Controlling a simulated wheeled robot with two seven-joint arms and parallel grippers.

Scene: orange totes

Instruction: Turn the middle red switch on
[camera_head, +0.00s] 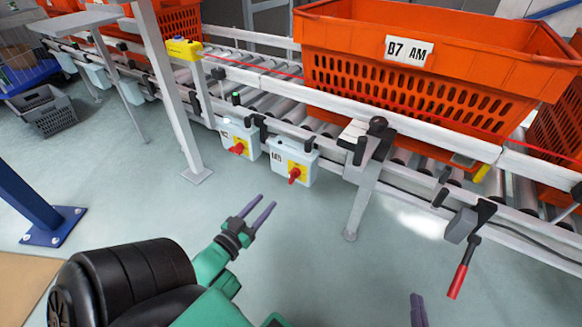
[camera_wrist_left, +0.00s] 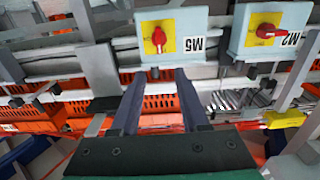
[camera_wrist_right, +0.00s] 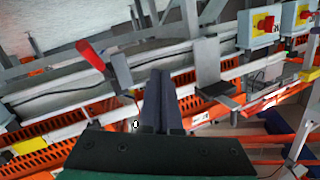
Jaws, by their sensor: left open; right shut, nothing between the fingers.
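Two pale switch boxes with yellow plates hang on the conveyor's front rail. The right box's red knob (camera_head: 294,174) shows upright in the left wrist view (camera_wrist_left: 158,38), on the box labelled M5. The left box's red knob (camera_head: 237,148) appears turned more sideways in that view (camera_wrist_left: 268,31). I cannot tell which knob is the middle one. My left gripper (camera_head: 260,205) is open and empty, in front of and below the M5 box, apart from it. Its fingers (camera_wrist_left: 159,78) straddle the line to the M5 knob. My right gripper (camera_head: 418,308) is shut and empty (camera_wrist_right: 160,76), far right of the boxes.
A support leg (camera_head: 362,195) and a red-handled lever (camera_head: 458,281) are to the right. A white post (camera_head: 170,90) stands to the left. The floor before the boxes is clear.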

